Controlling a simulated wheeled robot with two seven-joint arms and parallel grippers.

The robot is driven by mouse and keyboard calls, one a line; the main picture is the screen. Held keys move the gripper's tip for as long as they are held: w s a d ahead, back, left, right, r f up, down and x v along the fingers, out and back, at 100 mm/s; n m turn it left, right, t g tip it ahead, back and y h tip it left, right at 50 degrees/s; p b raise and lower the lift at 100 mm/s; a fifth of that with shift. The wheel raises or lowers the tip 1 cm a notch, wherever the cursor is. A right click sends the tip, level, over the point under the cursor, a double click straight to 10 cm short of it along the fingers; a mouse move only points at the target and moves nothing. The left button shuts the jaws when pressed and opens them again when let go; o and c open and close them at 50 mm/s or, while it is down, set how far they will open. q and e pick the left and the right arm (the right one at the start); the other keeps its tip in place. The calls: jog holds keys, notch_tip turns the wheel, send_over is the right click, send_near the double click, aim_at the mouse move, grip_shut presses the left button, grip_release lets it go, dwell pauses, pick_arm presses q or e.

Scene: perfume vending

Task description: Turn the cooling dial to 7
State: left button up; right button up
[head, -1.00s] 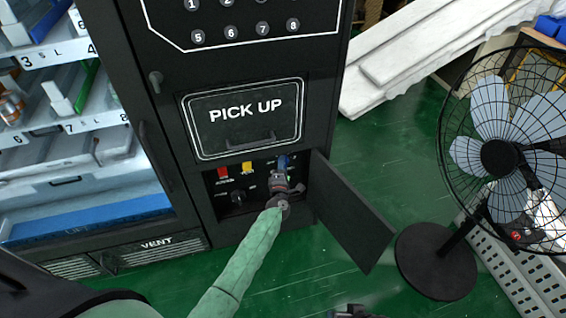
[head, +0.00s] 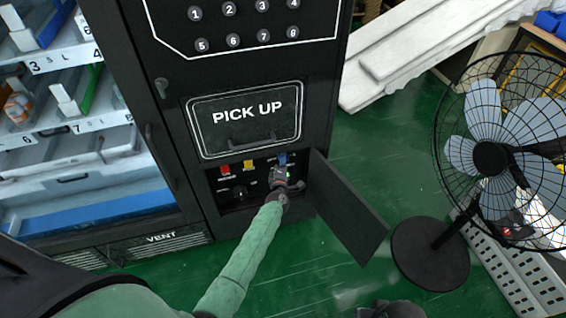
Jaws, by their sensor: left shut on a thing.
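A small control panel (head: 232,176) sits in the open compartment low on the black vending machine, below the PICK UP hatch. A black knob (head: 239,192) shows at its left; its label is too small to read. My left gripper (head: 283,179) reaches into the right part of the panel and is shut on a dial there. The gripper hides that dial and its scale, so its setting cannot be read. A dark part of my right arm, perhaps the right gripper (head: 391,309), shows at the bottom edge; its jaws cannot be made out.
The compartment door (head: 346,208) hangs open just right of my left gripper. Red (head: 225,170) and yellow (head: 249,166) switches sit at the panel's top, with a blue part (head: 284,158) beyond the gripper. A standing fan (head: 490,158) is at the right. Green floor lies between.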

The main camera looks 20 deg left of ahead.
pick_arm(q)
jog(key=shift+d, duration=0.1)
jog(key=o, duration=1)
jog(key=shift+c, duration=0.2)
jog(key=b+v, duration=0.1)
jog(key=v, duration=0.6)
jog(key=shift+s, duration=0.4)
pick_arm(e)
jog(key=shift+w+a+f, duration=0.3)
jog(key=shift+a+f, duration=0.25)
jog(key=shift+f, duration=0.25)
jog(key=shift+a, duration=0.15)
